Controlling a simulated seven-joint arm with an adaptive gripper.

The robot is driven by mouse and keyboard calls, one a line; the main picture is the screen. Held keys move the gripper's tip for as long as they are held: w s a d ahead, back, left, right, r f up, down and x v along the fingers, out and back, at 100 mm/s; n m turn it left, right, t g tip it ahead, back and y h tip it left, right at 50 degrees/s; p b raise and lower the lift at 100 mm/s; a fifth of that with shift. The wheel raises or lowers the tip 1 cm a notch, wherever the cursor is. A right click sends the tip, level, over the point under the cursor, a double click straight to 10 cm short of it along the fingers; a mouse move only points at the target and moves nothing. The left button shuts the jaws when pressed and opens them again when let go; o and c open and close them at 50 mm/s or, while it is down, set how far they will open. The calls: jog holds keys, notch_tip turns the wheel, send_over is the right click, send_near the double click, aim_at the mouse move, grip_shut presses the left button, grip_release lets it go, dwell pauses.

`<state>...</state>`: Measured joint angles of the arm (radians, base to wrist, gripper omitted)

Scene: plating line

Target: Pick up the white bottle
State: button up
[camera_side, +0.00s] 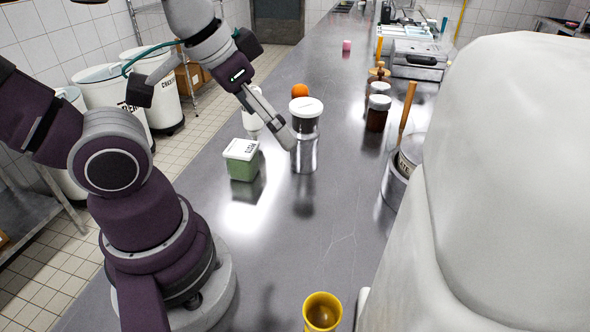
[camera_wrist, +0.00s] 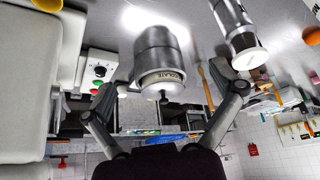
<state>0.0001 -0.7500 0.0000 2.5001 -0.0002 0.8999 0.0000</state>
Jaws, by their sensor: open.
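A small white bottle (camera_side: 252,122) stands on the steel counter in the side view, behind the green tub and partly hidden by my gripper. I cannot make out the white bottle in the wrist view.
A white-lidded green tub (camera_side: 241,168) stands in front of the bottle. An orange (camera_side: 300,90) lies behind. Dark jars (camera_side: 377,112) and a metal canister (camera_side: 396,182) stand right; the canister (camera_wrist: 160,55) shows in the wrist view. A yellow cup (camera_side: 322,312) is in front. The middle counter is clear.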

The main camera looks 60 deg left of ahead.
jog(key=shift+c, duration=0.8)
jog(key=n+g+y, duration=0.4)
jog(key=n, duration=1.1)
send_over(253, 118)
jog(key=d, duration=0.2)
notch_tip(253, 118, down, 3)
jog(key=x, duration=1)
jog(key=shift+s+a+f, duration=0.1)
jog(key=shift+s+a, duration=0.15)
jog(key=shift+a, duration=0.2)
jog(key=c, duration=0.9)
